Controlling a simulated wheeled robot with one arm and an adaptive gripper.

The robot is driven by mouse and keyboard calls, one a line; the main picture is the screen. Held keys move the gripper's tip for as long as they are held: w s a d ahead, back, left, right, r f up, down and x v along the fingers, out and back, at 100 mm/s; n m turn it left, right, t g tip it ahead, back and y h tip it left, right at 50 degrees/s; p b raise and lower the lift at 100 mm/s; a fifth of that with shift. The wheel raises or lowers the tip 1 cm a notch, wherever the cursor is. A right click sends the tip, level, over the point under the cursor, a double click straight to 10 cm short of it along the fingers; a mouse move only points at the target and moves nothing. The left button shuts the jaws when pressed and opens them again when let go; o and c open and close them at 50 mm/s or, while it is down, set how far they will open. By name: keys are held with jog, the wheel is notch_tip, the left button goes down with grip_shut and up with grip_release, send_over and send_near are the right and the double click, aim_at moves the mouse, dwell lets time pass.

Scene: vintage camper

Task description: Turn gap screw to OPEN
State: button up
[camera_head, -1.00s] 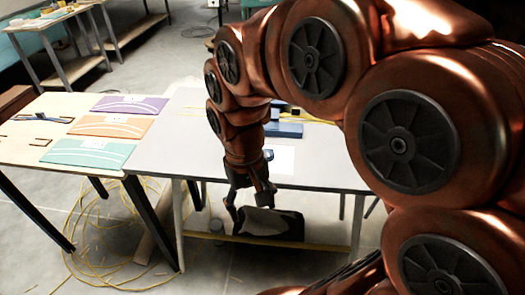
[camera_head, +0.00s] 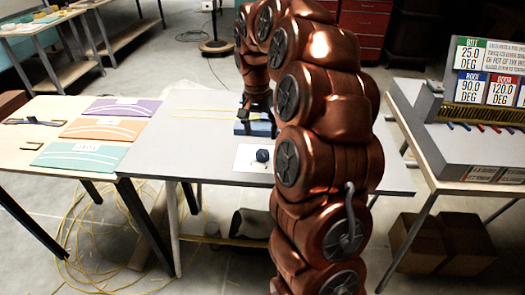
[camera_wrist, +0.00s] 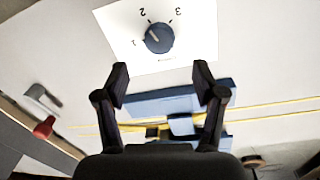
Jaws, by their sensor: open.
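A dark blue round knob (camera_wrist: 159,38) sits on a white card (camera_wrist: 192,40) marked 1, 2 and 3. Its light pointer mark faces upper left, near the 1 side. The knob (camera_head: 262,156) and card (camera_head: 243,163) also show on the grey table in the head view. My gripper (camera_wrist: 162,80) is open and empty above a blue block-like fixture (camera_wrist: 190,100), with the knob beyond its fingertips. In the head view the fixture (camera_head: 252,128) is partly behind my arm. I can read no OPEN mark, and cannot tell which part is the gap screw.
Yellow lines (camera_wrist: 270,110) run beside the fixture. A red-ended part (camera_wrist: 44,128) lies at the left of the wrist view. The grey table (camera_head: 210,145) has free room left of the card. A right-hand table (camera_head: 450,150) holds a panel with labels. Yellow cable (camera_head: 95,235) lies on the floor.

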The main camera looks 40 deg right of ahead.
aim_at(262, 152)
jog(key=shift+s+d+f+p, duration=0.1)
jog(key=shift+f+p, duration=0.35)
jog(key=shift+f, duration=1.5)
jog(key=shift+s+d+f+p, duration=0.1)
jog(key=shift+f+p, duration=0.3)
jog(key=shift+f, duration=1.5)
jog(key=shift+c, duration=0.4)
jog(key=c, duration=1.1)
jog(key=shift+o, duration=0.2)
